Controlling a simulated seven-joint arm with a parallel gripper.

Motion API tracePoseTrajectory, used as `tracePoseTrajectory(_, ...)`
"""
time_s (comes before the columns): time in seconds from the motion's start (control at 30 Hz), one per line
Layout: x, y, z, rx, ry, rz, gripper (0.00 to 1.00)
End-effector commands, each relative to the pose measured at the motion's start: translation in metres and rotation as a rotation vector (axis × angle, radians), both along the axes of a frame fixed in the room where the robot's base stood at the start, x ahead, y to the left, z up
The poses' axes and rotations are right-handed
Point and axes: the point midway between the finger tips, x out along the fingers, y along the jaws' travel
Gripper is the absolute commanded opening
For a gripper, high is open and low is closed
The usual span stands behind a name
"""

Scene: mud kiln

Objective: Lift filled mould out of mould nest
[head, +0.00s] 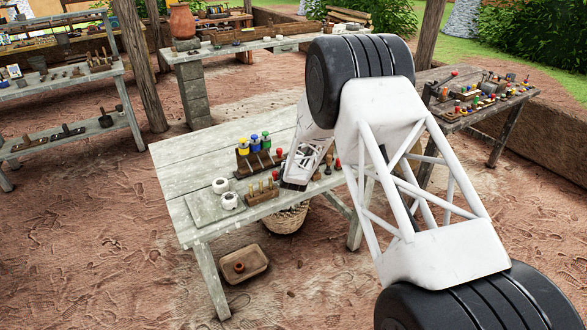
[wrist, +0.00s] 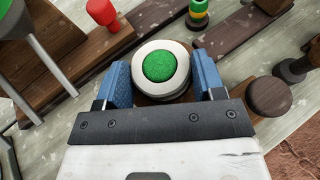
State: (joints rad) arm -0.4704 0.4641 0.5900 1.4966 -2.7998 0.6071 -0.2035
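The filled mould (wrist: 182,57) is a round white ring with green fill, upright between my fingers in the wrist view. My gripper (wrist: 162,72) has its two blue fingers on either side of it, both appearing to touch its sides. A brown wooden piece (wrist: 145,98), seemingly the mould nest, shows under and behind the mould, partly hidden by my fingers. I cannot see a clear gap between mould and nest. In the head view my gripper is over the right part of the grey table (head: 190,160), and my arm hides the mould there.
A rack with yellow, blue and green-topped jars (head: 254,144) stands left of my gripper, with a peg block (head: 262,196) in front. Two white pots (head: 229,201) sit at the table's left. In the wrist view a dark round knob (wrist: 269,97) is close to my right finger.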

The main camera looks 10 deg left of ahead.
Motion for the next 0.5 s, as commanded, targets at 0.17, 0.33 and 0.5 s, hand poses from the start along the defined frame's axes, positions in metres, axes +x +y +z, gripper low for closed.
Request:
tracePoseTrajectory(0.17,0.0001,0.0001,0.0004,0.0,-0.001,0.0,0.35)
tracePoseTrajectory(0.33,0.0001,0.0001,0.0007,0.0,-0.001,0.0,0.34)
tracePoseTrajectory(0.5,0.0003,0.0002,0.0046,0.0,-0.001,0.0,0.34)
